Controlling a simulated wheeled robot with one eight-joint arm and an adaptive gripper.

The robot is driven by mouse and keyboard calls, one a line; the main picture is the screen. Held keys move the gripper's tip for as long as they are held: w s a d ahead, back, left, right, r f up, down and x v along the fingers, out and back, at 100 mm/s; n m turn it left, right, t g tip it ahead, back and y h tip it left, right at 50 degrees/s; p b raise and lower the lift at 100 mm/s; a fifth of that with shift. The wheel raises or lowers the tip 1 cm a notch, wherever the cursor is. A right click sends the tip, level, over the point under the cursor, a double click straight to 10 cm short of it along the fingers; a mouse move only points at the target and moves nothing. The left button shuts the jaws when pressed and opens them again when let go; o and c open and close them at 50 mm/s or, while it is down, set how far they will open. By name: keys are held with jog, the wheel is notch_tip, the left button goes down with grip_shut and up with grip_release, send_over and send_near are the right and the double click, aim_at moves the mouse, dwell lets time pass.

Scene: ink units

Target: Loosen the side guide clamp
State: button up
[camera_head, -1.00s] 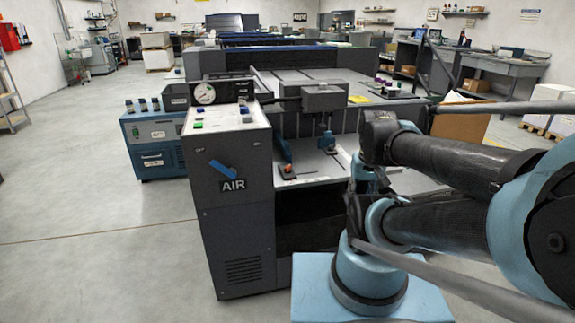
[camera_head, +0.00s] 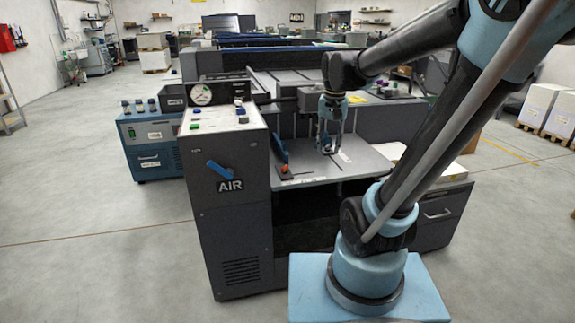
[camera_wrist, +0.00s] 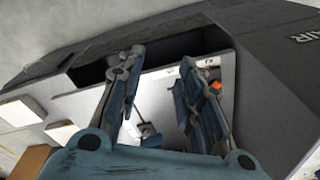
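The feed board (camera_head: 335,168) is a pale flat shelf on the front of the press. At its left end a small orange-red knob (camera_head: 286,169) sits on a dark bar, beside an upright blue part (camera_head: 280,150). I cannot tell for sure which of these is the side guide clamp. My gripper (camera_head: 328,148) points down over the board, right of the orange knob. In the wrist view its blue fingers (camera_wrist: 160,62) are spread apart with nothing held. There the orange knob (camera_wrist: 215,86) shows just right of the right finger, and a dark rod with a small block (camera_wrist: 148,131) shows between the fingers.
The grey AIR cabinet (camera_head: 230,225), with a gauge and a blue lever, stands left of the board. A grey box-shaped housing (camera_head: 310,98) is behind my gripper. A drawer cabinet (camera_head: 440,213) stands right. Open floor lies at left.

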jog(key=w+a+r+m, duration=0.1)
jog(key=w+a+r, duration=0.1)
jog(key=w+a, duration=0.55)
jog(key=m+g, duration=0.1)
jog(key=m, duration=0.1)
send_over(285, 169)
jog(key=w, duration=0.2)
jog(key=f, duration=1.9)
jog(key=shift+w+d+f, duration=0.15)
jog(key=shift+w, duration=0.05)
grip_shut()
jog(key=shift+d, duration=0.1)
